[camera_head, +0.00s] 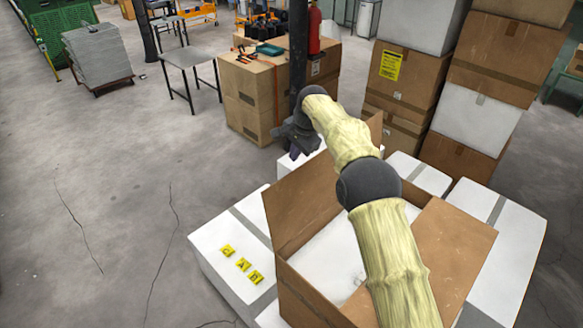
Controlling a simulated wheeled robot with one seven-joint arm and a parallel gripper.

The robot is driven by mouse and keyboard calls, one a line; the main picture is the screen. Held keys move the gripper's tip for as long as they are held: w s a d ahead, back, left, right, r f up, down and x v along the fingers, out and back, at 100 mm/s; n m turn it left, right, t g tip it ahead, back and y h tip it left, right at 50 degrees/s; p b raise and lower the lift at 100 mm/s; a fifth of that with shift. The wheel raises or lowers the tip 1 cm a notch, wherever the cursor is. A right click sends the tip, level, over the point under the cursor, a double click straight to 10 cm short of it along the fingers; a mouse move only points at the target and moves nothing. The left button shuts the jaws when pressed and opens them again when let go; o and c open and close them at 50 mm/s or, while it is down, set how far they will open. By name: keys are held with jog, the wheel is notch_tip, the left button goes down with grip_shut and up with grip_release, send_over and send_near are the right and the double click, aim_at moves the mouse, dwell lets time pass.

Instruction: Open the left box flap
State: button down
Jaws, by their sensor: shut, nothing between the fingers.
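An open brown cardboard box (298,296) stands at the lower right, with a pale interior partly hidden by my arm. Its left flap (302,203) stands up, tilted, along the left side. Its right flap (454,248) is folded outward over the white boxes. A small part of the far flap (375,128) shows upright behind my arm. My arm reaches across the box from the near side. My gripper (294,155) is small and dark, beyond the top of the left flap and apart from it in the picture. Its fingers are shut and empty.
White boxes surround the cardboard box; the left one (218,250) bears yellow letter labels. Stacked cartons (405,75) stand at the back right. A brown carton (250,95) with tools, a dark post and a metal table (195,55) stand behind. The floor at left is clear.

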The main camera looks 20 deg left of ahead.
jog(key=b+v, duration=0.1)
jog(key=v, duration=0.8)
jog(key=shift+r, duration=0.3)
jog(key=shift+s+d, duration=0.1)
jog(key=s+d+f+n+t+h+b, duration=0.1)
jog(key=d+f+b, duration=0.15)
jog(key=d, duration=1.05)
jog(key=s+d+f+n+h+b, duration=0.15)
jog(key=d+f, duration=0.25)
jog(key=d, duration=0.8)
jog(key=s+d+f+n+b, duration=0.1)
jog(key=s+d+f, duration=0.4)
jog(key=s+d, duration=0.4)
jog(key=s+d+f+b, duration=0.1)
jog(key=s+d+f, duration=0.4)
jog(key=s+d, duration=0.4)
jog(key=s, duration=0.5)
jog(key=shift+s+d+f+n+h+b, duration=0.25)
jog(key=shift+f+n+h+b, duration=0.05)
jog(key=shift+n+h+b, duration=0.1)
